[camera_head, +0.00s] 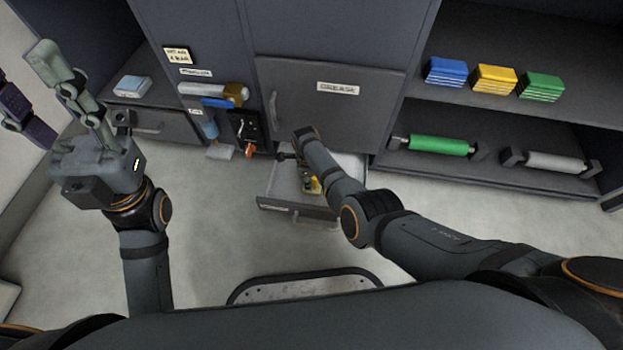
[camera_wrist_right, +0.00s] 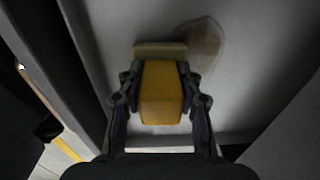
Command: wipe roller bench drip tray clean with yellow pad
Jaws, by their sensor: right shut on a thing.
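The drip tray (camera_head: 284,182) is a shallow grey drawer pulled out below the door labelled GREASE. In the right wrist view its grey floor (camera_wrist_right: 245,65) bears a brownish stain (camera_wrist_right: 206,40), just beyond and right of the pad. My right gripper (camera_wrist_right: 160,80) reaches down into the tray and is shut on the yellow pad (camera_wrist_right: 161,100), which has a paler strip at its far end. I cannot tell whether the pad touches the floor. In the head view my right forearm hides part of the tray. My left gripper (camera_head: 30,78) is raised at the left, open and empty.
Blue, yellow and green blocks (camera_head: 496,80) sit on the right upper shelf. A green roller (camera_head: 438,146) and a grey roller (camera_head: 556,162) rest below. A board with hanging tools (camera_head: 215,97) is left of the door (camera_head: 325,115).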

